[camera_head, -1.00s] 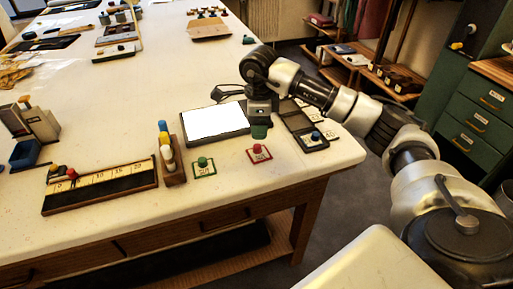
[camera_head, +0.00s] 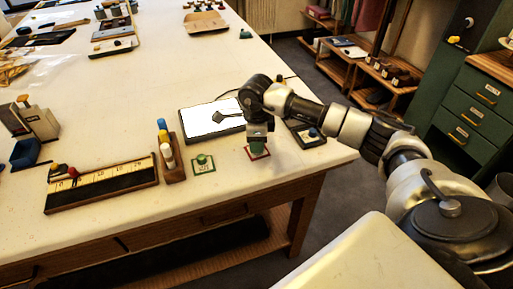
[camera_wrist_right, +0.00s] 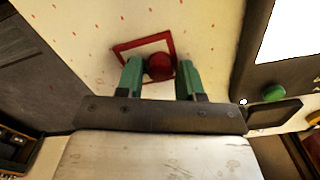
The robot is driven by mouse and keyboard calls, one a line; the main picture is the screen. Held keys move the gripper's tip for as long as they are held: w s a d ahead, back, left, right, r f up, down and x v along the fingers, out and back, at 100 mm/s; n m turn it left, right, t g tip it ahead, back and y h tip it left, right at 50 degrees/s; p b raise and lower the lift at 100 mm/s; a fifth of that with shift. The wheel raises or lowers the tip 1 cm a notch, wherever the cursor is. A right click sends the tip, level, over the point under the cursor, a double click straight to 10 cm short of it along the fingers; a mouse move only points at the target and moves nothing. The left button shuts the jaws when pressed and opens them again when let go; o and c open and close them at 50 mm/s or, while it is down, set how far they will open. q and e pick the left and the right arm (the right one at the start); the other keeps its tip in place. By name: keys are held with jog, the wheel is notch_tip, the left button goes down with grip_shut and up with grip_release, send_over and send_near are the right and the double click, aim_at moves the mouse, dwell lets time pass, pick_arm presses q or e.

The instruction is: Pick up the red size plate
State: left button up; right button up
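The red size plate (camera_head: 258,155) lies on the table near its front right edge, partly hidden by my right gripper (camera_head: 258,143). In the right wrist view the plate shows as a red-framed square (camera_wrist_right: 128,48) with a round red knob (camera_wrist_right: 159,67). The green fingers of my right gripper (camera_wrist_right: 160,80) are apart, one on each side of the knob. I cannot tell if they touch it. My left gripper is not in view.
A green-framed plate (camera_head: 203,164) lies left of the red one. A plate with a blue knob (camera_head: 312,133) lies to the right. A white-screened tablet (camera_head: 205,120) is behind. A peg holder (camera_head: 175,172) and a numbered tray (camera_head: 105,185) stand left.

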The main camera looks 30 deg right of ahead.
jog(key=c, duration=0.6)
jog(key=shift+o, duration=0.2)
jog(key=shift+r, duration=0.1)
